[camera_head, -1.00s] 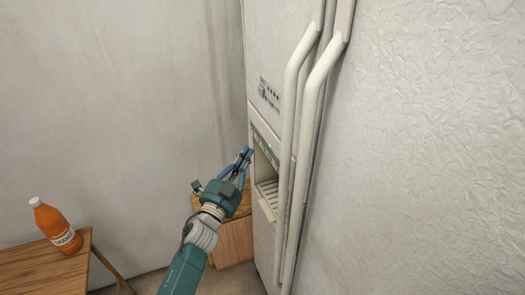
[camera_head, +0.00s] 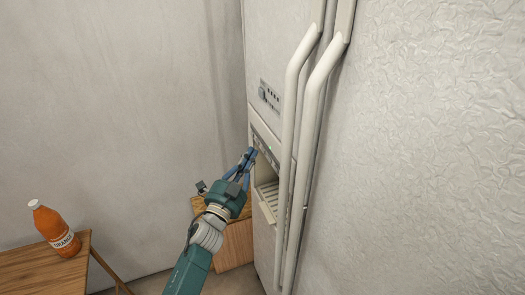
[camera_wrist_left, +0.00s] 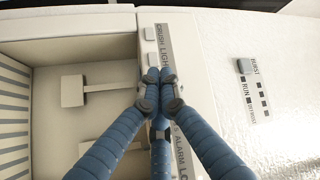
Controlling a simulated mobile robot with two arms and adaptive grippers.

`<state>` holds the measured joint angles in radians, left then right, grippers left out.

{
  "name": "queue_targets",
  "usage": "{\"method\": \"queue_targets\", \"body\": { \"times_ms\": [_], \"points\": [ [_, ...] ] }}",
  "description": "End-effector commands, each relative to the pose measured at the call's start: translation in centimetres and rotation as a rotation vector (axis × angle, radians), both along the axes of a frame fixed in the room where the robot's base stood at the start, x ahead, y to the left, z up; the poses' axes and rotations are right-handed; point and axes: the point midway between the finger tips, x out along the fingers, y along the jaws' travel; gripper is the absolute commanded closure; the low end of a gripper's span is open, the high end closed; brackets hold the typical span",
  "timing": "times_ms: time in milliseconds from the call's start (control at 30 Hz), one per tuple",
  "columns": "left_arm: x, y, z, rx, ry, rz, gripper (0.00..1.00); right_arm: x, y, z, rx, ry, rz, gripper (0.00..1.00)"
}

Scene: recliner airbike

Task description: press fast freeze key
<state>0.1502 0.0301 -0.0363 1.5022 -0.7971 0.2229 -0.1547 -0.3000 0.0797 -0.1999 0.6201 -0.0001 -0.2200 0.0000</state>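A white fridge (camera_head: 262,210) has a dispenser recess and a narrow strip of keys (camera_wrist_left: 150,34) beside it, with labels including CRUSH, LIGHT and ALARM. I cannot read a fast freeze label; part of the strip is hidden behind the fingers. My left gripper (camera_head: 252,154) is at this strip in the head view. In the left wrist view its blue fingers (camera_wrist_left: 159,82) are together and empty, over the strip's middle. I cannot tell whether they touch it. A separate panel with a grey key (camera_wrist_left: 245,66) lies to the right there. My right gripper is not in view.
Two long vertical handles (camera_head: 303,130) stand out from the fridge right of my gripper. A dispenser paddle (camera_wrist_left: 73,91) sits in the recess. A wooden box (camera_head: 232,245) is below my arm. An orange bottle (camera_head: 57,230) stands on a wooden table (camera_head: 40,275) at left.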

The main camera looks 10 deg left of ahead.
Motion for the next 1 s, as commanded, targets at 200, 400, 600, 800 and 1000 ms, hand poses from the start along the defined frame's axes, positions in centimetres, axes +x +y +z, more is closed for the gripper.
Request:
{"method": "queue_targets", "body": {
  "times_ms": [200,400,600,800,1000],
  "points": [
    [0.0,0.02,-0.01,0.0,0.0,0.0,1.0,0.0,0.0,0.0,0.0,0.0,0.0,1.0],
    [-0.01,0.01,-0.01,0.0,0.0,0.0,1.0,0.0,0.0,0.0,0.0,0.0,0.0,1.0],
    [0.0,0.0,-0.01,0.0,0.0,0.0,1.0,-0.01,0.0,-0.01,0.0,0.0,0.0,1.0],
    [0.3,-0.46,-0.01,0.0,-0.001,-0.001,1.0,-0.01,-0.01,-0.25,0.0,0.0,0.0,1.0],
    [0.48,-0.75,0.04,0.0,-0.001,-0.001,1.0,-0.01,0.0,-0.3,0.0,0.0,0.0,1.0]
  ]
}}
